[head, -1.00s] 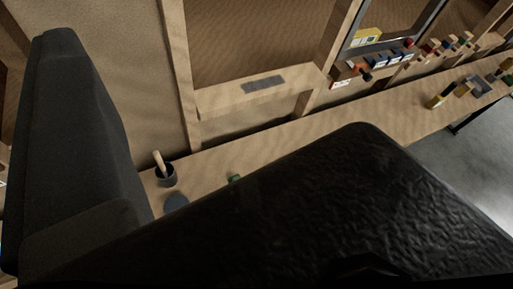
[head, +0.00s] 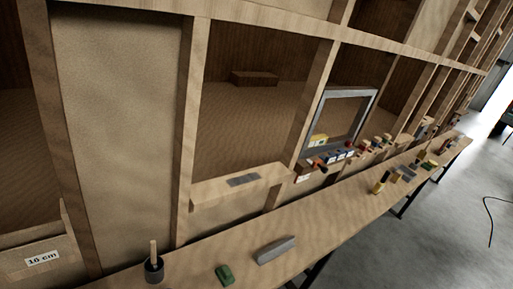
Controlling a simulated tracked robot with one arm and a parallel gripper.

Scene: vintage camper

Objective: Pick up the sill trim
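A flat dark grey strip (head: 243,180) lies on the wooden sill (head: 225,190) below the middle opening of the wall. It may be the sill trim; I cannot be sure. A longer light grey wedge-like piece (head: 276,249) lies on the wooden bench (head: 325,226) in front, apart from the sill. My gripper is not in view, and nothing of my arm covers these things.
A small green car-like object (head: 225,274) and a dark pot with a wooden handle (head: 154,264) stand on the bench. A grey window frame (head: 339,118) and several small coloured items are to the right. A "16 cm" label (head: 42,258) is at the left. Grey floor (head: 430,240) lies open at the right.

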